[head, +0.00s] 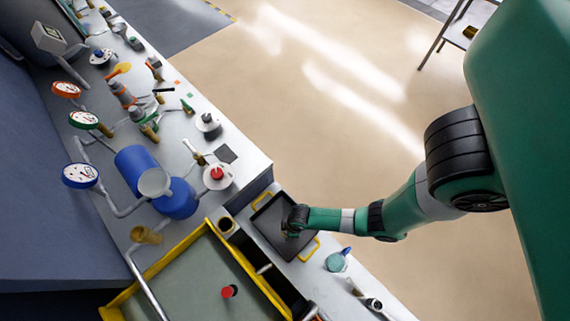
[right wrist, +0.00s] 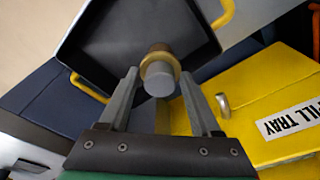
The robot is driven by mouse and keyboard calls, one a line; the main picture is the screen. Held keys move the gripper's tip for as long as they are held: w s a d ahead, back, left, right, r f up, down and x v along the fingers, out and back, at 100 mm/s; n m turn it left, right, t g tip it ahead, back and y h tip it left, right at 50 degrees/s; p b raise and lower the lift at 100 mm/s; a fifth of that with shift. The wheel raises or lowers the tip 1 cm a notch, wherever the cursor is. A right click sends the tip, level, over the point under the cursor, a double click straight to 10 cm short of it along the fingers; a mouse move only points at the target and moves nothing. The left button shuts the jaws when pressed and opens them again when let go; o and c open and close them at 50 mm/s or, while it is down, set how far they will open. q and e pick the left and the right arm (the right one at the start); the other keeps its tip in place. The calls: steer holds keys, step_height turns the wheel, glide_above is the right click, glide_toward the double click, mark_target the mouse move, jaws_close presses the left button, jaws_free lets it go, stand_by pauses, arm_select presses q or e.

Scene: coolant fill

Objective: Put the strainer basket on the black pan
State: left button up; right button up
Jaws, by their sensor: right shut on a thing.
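The black pan (head: 268,216) with yellow handles lies on the grey bench top, right of the yellow tray. It fills the upper part of the right wrist view (right wrist: 115,40). My right gripper (head: 291,228) is over the pan, and its fingers (right wrist: 159,76) are shut on a small round piece with a brass-coloured rim and grey end, which I take to be the strainer basket (right wrist: 159,64). In the right wrist view the piece overlaps the pan's near edge. Whether it touches the pan I cannot tell. My left gripper is not in view.
The yellow spill tray (head: 243,262) holds a red-topped item (head: 229,291). A brass-rimmed opening (head: 228,227) sits at its corner. Blue cylinders (head: 140,168), gauges and pipes crowd the bench on the left. A teal-coloured container (head: 336,262) stands right of the pan.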

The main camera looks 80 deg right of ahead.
arm_select(q)
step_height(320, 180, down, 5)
steer(key=b, duration=0.3)
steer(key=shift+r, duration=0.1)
arm_select(e)
steer(key=w+d+f, duration=0.1)
steer(key=d+f, duration=0.2)
steer(key=f, duration=0.2)
steer(key=shift+w+d, duration=0.3)
steer(key=shift+w, duration=0.05)
arm_select(q)
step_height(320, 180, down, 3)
steer(key=b, duration=0.3)
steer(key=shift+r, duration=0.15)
arm_select(e)
steer(key=f, duration=0.3)
steer(key=shift+w+d+f, duration=0.1)
steer(key=shift+d+f, duration=0.2)
steer(key=shift+f, duration=0.1)
steer(key=shift+f, duration=0.1)
steer(key=o, duration=1.4)
